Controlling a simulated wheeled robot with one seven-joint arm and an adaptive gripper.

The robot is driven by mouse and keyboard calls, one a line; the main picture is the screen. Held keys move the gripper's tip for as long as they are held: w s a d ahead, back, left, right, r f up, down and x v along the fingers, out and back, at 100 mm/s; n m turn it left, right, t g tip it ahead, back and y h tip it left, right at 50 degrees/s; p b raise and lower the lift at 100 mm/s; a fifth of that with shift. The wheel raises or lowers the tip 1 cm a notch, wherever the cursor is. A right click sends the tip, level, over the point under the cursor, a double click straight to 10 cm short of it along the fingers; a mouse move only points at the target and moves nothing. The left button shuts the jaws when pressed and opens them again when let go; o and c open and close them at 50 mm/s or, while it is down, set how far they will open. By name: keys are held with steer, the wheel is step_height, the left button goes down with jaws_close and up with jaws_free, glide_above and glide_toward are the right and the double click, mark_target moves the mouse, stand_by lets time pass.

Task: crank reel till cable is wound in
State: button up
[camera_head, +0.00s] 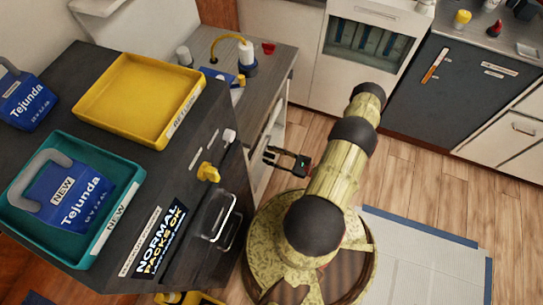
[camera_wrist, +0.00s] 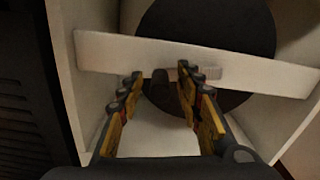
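My gripper (camera_head: 287,162) is beside the open white cabinet under the grey counter. In the wrist view its two yellow and black fingers (camera_wrist: 160,85) are apart. A large dark disc (camera_wrist: 240,30) shows there behind a pale bar (camera_wrist: 115,52), inside a white box-like frame. It may be the reel, but I cannot tell. A dark stub (camera_wrist: 164,92) shows between the fingers; I cannot tell whether they touch it. A small grey block (camera_wrist: 208,73) sits on the bar. A yellow cable (camera_head: 226,40) arches over the counter by a white spool-like thing (camera_head: 247,55).
A dark cabinet (camera_head: 190,190) at left carries a yellow tray (camera_head: 85,105), a teal tray (camera_head: 100,240) with a blue pack (camera_head: 75,205), and another blue pack (camera_head: 25,103). A metal handle (camera_head: 232,208) sticks out from its side.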

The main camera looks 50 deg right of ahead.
steer(key=shift+c, duration=0.9)
jaws_close()
